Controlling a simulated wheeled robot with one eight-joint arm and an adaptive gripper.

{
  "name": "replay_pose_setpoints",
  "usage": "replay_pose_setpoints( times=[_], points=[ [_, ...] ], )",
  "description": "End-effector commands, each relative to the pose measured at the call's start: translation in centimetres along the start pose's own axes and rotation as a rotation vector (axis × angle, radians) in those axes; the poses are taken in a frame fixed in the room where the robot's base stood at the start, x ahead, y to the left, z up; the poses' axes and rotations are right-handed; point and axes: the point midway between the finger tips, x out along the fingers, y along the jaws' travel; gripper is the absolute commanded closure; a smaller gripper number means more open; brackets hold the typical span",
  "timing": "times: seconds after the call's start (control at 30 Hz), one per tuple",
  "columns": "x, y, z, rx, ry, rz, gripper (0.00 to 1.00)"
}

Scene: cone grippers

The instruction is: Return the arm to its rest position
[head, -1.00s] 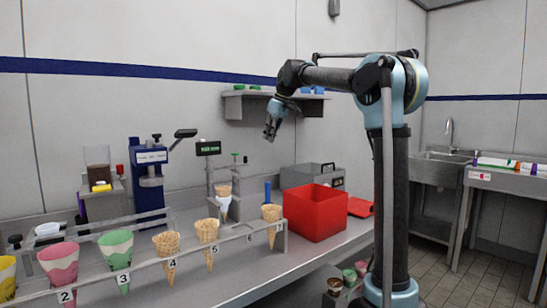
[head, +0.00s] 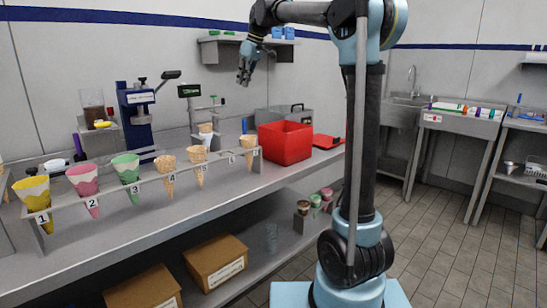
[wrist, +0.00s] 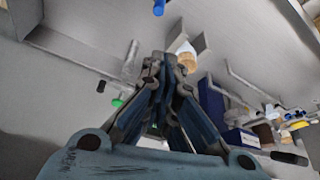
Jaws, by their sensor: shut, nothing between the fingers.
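My arm stands at the right of the counter in the head view, its upper links raised. My gripper (head: 244,74) hangs at the end of the arm, above the counter and in front of the wall shelf. It is shut and empty, pointing downward, and touches nothing. In the wrist view the fingers (wrist: 165,75) come together at the tips with nothing between them.
A cone rack (head: 130,187) with several cones runs along the counter. A red bin (head: 285,143) stands at its right end, below and right of my gripper. The wall shelf (head: 222,50) is behind my gripper. Floor (head: 440,240) is clear at the right.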

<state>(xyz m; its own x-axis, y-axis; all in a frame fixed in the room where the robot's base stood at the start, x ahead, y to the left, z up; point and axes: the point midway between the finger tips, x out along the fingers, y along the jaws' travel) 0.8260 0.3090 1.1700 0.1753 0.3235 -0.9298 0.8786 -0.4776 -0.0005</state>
Motion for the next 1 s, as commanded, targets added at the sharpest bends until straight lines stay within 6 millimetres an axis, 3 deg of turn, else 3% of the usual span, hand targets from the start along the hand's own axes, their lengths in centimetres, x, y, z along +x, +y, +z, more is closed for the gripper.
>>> replay_pose_setpoints(
  times=[0.27, 0.47, 0.77, 1.0],
  points=[
    [-0.2, -0.3, 4.2, 0.072, -0.014, 0.022, 1.0],
    [-0.2, -1.1, 8.7, 0.144, -0.029, 0.042, 1.0],
    [1.2, -3.6, 19.9, 0.327, -0.064, 0.094, 1.0],
    [3.6, -6.6, 29.1, 0.48, -0.09, 0.139, 1.0]
  ],
)
